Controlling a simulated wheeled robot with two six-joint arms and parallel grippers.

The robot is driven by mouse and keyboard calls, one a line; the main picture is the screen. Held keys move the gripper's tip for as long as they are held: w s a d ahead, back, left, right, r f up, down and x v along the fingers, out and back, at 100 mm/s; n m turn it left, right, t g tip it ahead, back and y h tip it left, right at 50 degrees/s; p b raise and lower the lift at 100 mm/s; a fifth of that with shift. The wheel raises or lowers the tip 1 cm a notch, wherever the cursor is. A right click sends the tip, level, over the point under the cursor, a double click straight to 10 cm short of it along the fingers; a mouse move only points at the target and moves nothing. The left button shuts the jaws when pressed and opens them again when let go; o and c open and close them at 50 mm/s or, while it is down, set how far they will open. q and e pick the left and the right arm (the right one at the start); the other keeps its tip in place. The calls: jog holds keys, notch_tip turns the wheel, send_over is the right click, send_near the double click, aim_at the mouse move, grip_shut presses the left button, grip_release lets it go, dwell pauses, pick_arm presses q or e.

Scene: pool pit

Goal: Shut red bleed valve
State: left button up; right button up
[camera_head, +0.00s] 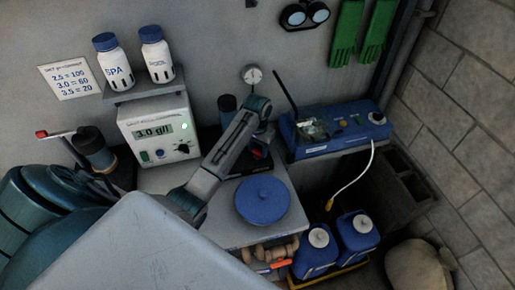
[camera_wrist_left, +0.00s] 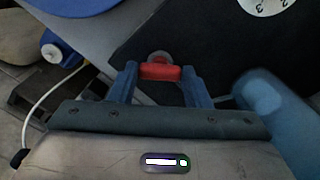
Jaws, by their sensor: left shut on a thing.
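The red bleed valve handle (camera_wrist_left: 160,72) shows in the left wrist view as a short red bar in front of a round grey fitting. My left gripper (camera_wrist_left: 160,78) is shut on it, one blue finger on each side. In the head view my left arm reaches up to the back of the bench, and a small red part (camera_head: 259,154) shows at my left gripper (camera_head: 262,143). The gripper and arm hide most of the valve there. My right gripper is not in view.
A blue round lid (camera_head: 263,200) lies on the bench just right of my arm. A blue device (camera_head: 338,133) stands to the right, a grey display box (camera_head: 158,137) to the left. A pressure gauge (camera_head: 252,76) is behind. Blue canisters (camera_head: 357,232) stand lower right.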

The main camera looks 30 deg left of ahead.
pick_arm(q)
jog(key=m, duration=0.4)
jog(key=shift+m, duration=0.3)
jog(key=m, duration=0.3)
jog(key=shift+m, duration=0.5)
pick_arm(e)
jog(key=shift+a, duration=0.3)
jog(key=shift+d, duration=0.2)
pick_arm(q)
jog(key=o, duration=1)
jog(key=shift+w, duration=0.1)
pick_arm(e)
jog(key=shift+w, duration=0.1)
